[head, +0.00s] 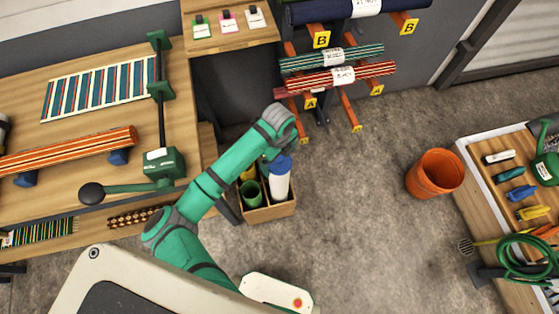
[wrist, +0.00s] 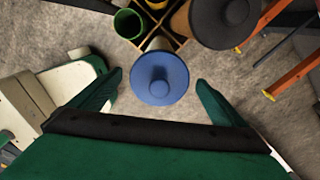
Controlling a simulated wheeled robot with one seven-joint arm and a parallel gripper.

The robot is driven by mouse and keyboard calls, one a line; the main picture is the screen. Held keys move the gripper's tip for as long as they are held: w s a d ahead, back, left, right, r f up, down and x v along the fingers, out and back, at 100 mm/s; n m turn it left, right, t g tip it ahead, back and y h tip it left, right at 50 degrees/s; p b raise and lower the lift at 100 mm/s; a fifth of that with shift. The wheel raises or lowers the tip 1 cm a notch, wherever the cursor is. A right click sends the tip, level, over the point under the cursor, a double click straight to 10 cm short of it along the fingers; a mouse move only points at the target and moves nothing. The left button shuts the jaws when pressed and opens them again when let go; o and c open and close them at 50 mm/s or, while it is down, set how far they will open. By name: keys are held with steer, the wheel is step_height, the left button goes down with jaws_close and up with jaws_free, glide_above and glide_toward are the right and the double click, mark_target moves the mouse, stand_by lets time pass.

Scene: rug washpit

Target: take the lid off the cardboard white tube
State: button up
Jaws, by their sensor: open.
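The white tube (head: 279,185) stands upright in a divided cardboard box (head: 268,212), with its blue lid (head: 281,162) on top. In the wrist view the round blue lid (wrist: 160,78) faces the camera, and a bit of the white tube (wrist: 160,44) shows behind it. My gripper (wrist: 160,79) is open, with one green finger on each side of the lid and a clear gap at both sides. I cannot tell its exact height over the lid. In the head view my arm's end hides the gripper's fingers.
In the box are a green tube (wrist: 128,22) and, close by the blue lid, a tube with a wide black lid (wrist: 222,18). A rack with rolled rugs (head: 335,77) stands behind. A workbench (head: 90,85) is at left. An orange bucket (head: 434,175) stands on open floor at right.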

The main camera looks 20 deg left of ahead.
steer(key=c, duration=1.1)
